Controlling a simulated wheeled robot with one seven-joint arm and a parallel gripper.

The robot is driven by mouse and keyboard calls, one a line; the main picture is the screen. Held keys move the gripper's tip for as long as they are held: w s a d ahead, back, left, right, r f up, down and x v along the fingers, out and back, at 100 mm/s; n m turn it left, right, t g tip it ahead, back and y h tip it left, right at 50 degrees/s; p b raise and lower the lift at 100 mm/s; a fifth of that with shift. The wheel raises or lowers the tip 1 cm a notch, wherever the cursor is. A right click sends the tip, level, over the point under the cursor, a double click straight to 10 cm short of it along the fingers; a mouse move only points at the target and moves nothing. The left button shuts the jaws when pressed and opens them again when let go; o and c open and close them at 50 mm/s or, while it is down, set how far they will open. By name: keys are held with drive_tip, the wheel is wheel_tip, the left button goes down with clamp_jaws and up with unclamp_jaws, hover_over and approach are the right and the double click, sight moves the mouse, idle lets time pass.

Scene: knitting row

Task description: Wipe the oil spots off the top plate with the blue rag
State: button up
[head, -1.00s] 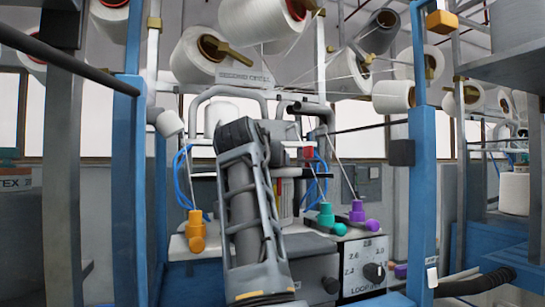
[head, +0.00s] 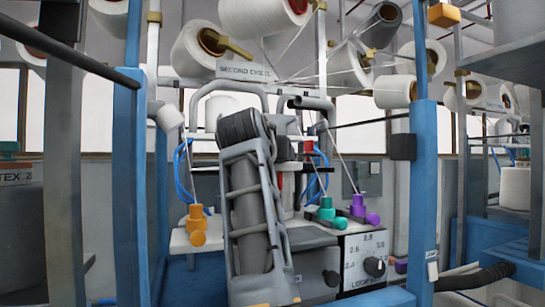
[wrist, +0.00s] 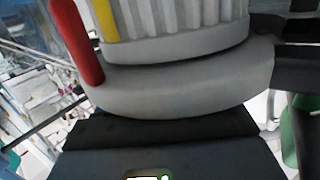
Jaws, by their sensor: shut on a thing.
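My arm (head: 250,205) stands in front of the knitting machine in the head view and hides my gripper there. In the wrist view, dark parts of my gripper (wrist: 160,155) fill the bottom; the fingertips and what they grip do not show clearly. I see no clearly blue rag in either view. Above my gripper in the wrist view is a grey round disc (wrist: 180,88) with a ribbed pale cylinder (wrist: 175,22) on it. I cannot tell whether this disc is the top plate, and I make out no oil spots.
A red rod (wrist: 78,40) stands close beside the cylinder. In the head view, orange (head: 196,225), teal (head: 327,215) and purple (head: 360,210) fittings stand around the machine. Blue posts (head: 423,190) frame my arm at both sides. Yarn cones (head: 197,52) hang above.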

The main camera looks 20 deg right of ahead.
drive_tip(key=shift+w+f+p, duration=0.15)
drive_tip(key=shift+w+p, duration=0.15)
drive_tip(key=shift+w, duration=0.2)
drive_tip(key=shift+w+p, duration=0.7)
drive_tip(key=shift+w, duration=0.9)
drive_tip(key=shift+s+b, duration=0.3)
drive_tip(key=shift+s, duration=1.75)
drive_tip(key=shift+w+r+p, duration=0.3)
drive_tip(key=shift+w+p, duration=0.2)
drive_tip(key=shift+w, duration=0.4)
drive_tip(key=shift+w+p, duration=0.4)
drive_tip(key=shift+w, duration=0.7)
drive_tip(key=shift+s+b, duration=0.35)
drive_tip(key=shift+s, duration=1.6)
drive_tip(key=shift+w+f+p, duration=0.15)
drive_tip(key=shift+w+p, duration=0.3)
drive_tip(key=shift+w, duration=1.15)
drive_tip(key=shift+w+f, duration=0.15)
drive_tip(key=shift+w, duration=0.25)
